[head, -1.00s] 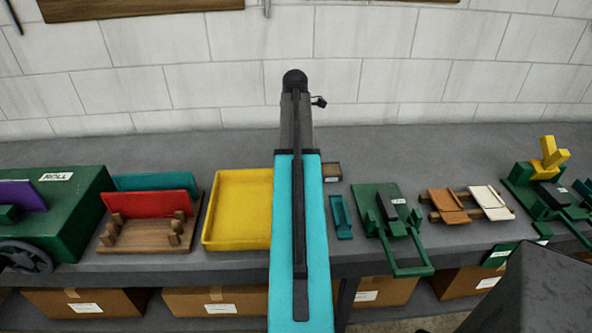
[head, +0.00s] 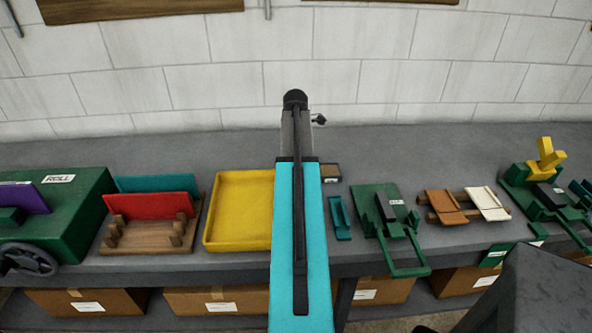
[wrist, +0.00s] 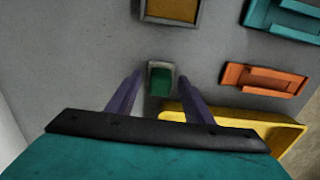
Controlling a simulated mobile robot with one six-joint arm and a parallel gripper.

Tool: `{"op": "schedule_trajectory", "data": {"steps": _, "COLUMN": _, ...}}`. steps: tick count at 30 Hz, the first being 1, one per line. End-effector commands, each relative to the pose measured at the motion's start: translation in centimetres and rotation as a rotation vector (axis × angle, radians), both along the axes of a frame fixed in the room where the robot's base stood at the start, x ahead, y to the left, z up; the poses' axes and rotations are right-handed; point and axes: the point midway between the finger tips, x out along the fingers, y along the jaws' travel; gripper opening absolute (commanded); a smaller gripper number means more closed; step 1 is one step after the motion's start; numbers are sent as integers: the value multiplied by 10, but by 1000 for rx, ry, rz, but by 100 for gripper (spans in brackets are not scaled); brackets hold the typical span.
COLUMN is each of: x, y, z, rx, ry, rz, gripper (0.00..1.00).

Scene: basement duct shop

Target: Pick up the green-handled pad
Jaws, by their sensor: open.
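A small green piece (wrist: 160,80) in a pale grey rim lies on the bench, seen in the wrist view. It looks like the green-handled pad, but its handle is too small to make out. My gripper (wrist: 154,76) has two purple fingers, open and empty, one on each side of the piece in the picture. I cannot tell how high above it they are. In the head view my arm hides the piece and the fingers.
A yellow tray (head: 238,244) lies close by, under the right finger in the wrist view. A dark tray with brown filling (wrist: 172,9), an orange holder (wrist: 262,79) and a teal holder (wrist: 283,22) lie around. A green clamp fixture (head: 373,200) stands to the right. Bare bench surrounds the piece.

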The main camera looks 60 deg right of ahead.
Motion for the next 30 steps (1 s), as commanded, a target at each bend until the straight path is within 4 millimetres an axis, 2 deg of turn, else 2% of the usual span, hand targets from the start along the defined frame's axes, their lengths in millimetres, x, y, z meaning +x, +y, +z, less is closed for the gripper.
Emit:
{"op": "schedule_trajectory", "data": {"steps": 18, "x": 1, "y": 1, "z": -2, "rx": 0, "ry": 0, "rz": 1, "gripper": 47}}
{"op": "schedule_trajectory", "data": {"steps": 20, "x": 1, "y": 1, "z": -2, "rx": 0, "ry": 0, "rz": 1, "gripper": 38}}
{"op": "schedule_trajectory", "data": {"steps": 26, "x": 1, "y": 1, "z": -2, "rx": 0, "ry": 0, "rz": 2, "gripper": 5}}
{"op": "schedule_trajectory", "data": {"steps": 30, "x": 1, "y": 1, "z": -2, "rx": 0, "ry": 0, "rz": 2, "gripper": 3}}
